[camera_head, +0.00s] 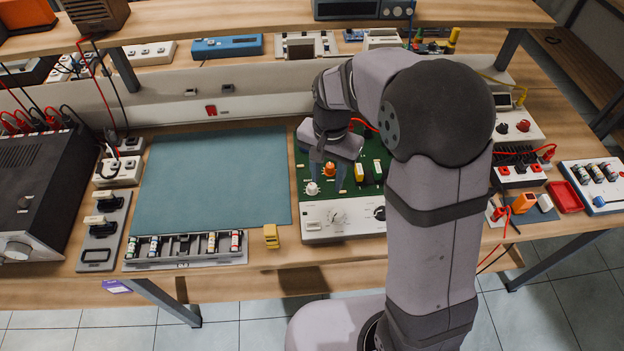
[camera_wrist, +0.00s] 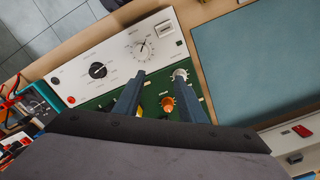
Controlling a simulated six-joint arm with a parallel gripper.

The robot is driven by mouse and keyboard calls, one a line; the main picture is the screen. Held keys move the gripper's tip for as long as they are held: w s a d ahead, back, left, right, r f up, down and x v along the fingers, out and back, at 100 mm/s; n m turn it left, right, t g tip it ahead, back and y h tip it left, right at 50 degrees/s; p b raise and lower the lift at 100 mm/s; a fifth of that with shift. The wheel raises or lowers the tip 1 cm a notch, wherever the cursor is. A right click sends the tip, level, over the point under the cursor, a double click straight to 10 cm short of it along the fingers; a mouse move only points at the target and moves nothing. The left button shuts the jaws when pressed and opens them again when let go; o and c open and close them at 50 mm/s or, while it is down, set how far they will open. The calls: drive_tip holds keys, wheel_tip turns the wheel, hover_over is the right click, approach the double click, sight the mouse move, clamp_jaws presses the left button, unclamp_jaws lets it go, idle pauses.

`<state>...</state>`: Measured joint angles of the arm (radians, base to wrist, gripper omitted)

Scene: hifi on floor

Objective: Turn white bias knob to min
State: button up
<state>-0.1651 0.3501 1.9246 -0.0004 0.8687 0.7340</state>
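The white bias knob (camera_head: 312,188) stands on the green panel of the instrument (camera_head: 322,233), left of the middle, just above its white front face. In the wrist view the white knob (camera_wrist: 180,74) shows at the tip of the right finger; its pointer is too small to read. My gripper (camera_head: 328,186) is over the green panel with its two fingers apart and nothing held. In the wrist view my gripper (camera_wrist: 158,79) shows the orange knob (camera_wrist: 168,103) between the fingers. I cannot tell whether a finger touches the white knob.
The orange knob (camera_head: 329,169) is close behind the white one, with a yellow part (camera_head: 359,172) to its right. A white dial (camera_head: 337,217) and a black knob (camera_head: 379,213) are on the front face. A teal mat (camera_head: 215,180) lies clear to the left.

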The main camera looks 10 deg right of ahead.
drive_tip(key=m, duration=0.2)
hover_over(312, 186)
drive_tip(key=shift+w+f, duration=0.1)
drive_tip(key=shift+f, duration=0.3)
drive_tip(key=shift+f+p, duration=1.1)
drive_tip(key=shift+f, duration=2.55)
clamp_jaws()
